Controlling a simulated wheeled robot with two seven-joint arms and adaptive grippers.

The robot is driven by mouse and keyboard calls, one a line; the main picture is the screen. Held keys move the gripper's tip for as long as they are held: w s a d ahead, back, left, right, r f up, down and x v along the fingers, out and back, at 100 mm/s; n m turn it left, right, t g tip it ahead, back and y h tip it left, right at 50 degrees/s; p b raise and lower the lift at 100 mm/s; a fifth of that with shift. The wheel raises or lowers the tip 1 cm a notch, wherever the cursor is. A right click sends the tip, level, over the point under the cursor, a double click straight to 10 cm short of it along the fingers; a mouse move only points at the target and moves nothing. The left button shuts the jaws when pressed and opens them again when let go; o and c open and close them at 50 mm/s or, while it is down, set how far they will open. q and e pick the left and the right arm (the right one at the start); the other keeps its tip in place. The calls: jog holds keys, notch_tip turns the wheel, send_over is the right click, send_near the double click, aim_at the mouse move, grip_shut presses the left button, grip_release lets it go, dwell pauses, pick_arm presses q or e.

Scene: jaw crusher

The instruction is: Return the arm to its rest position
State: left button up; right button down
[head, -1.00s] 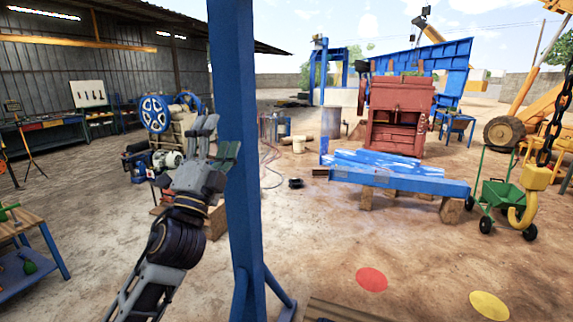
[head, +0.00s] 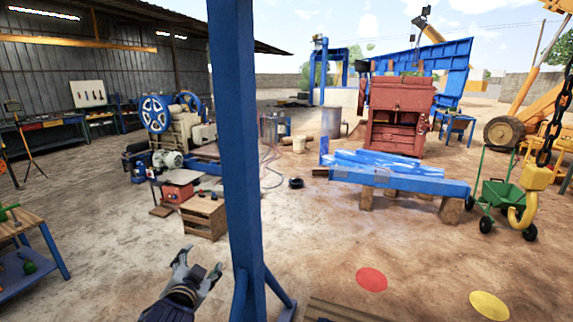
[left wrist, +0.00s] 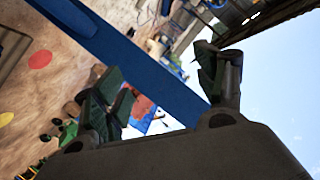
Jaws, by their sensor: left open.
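My left gripper (head: 194,262) is low in the head view, left of the blue post (head: 238,150), with its fingers spread and nothing between them. In the left wrist view its two fingers (left wrist: 160,90) stand well apart. The blue post (left wrist: 130,58) runs slantwise behind the fingers there. Most of my left arm is below the head view's lower edge. My right gripper does not show.
A workbench (head: 24,228) stands at the left edge. A wooden crate (head: 204,216) stands beyond my gripper. A red disc (head: 371,279) and a yellow disc (head: 489,305) lie on the ground. A green cart (head: 500,192) and a yellow hook (head: 526,207) are at right.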

pick_arm(q)
jog(key=s+f+n+g+h, duration=0.3)
jog(key=s+f+g, duration=0.8)
jog(key=s+f, duration=1.25)
jog(key=s+f+n+g+y, duration=0.1)
jog(key=s+f, duration=0.2)
jog(key=f, duration=3.1)
jog(key=s+a+f, duration=0.1)
jog(key=s+f, duration=0.8)
jog(key=s, duration=0.2)
jog(key=s+a+f+g, duration=0.1)
jog(key=s+a+f, duration=0.1)
jog(key=s+f, duration=0.7)
jog(key=shift+s+a+f+g, duration=0.3)
jog(key=shift+s+f, duration=0.05)
jog(key=shift+s, duration=0.7)
